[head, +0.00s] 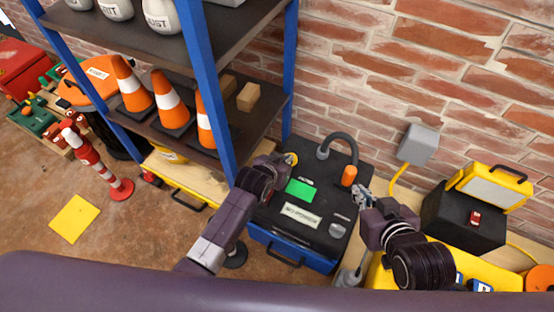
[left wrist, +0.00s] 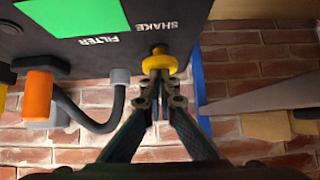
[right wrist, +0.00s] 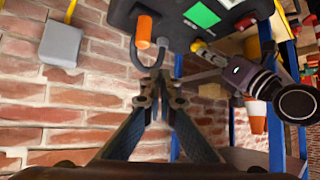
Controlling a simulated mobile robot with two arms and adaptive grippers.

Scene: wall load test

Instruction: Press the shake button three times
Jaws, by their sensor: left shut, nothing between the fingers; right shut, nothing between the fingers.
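The shake button is a yellow round knob (left wrist: 158,61) beside the word SHAKE on the dark machine panel (left wrist: 75,55). In the head view the button (head: 291,158) shows at the machine's back left corner. My left gripper (head: 284,164) is shut and empty, its tips right at the button. In the left wrist view the fingertips (left wrist: 160,76) overlap the button's edge and seem to touch it; whether it is pressed in I cannot tell. My right gripper (head: 363,193) is shut and empty, at the machine's right side, away from the button.
The machine has a green panel (head: 300,189), an orange cylinder (head: 349,176) and a grey hose (head: 342,140). A blue-framed shelf (head: 210,75) with traffic cones (head: 170,100) stands close left. A black box (head: 462,218) with a yellow-framed lamp stands right. A brick wall is behind.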

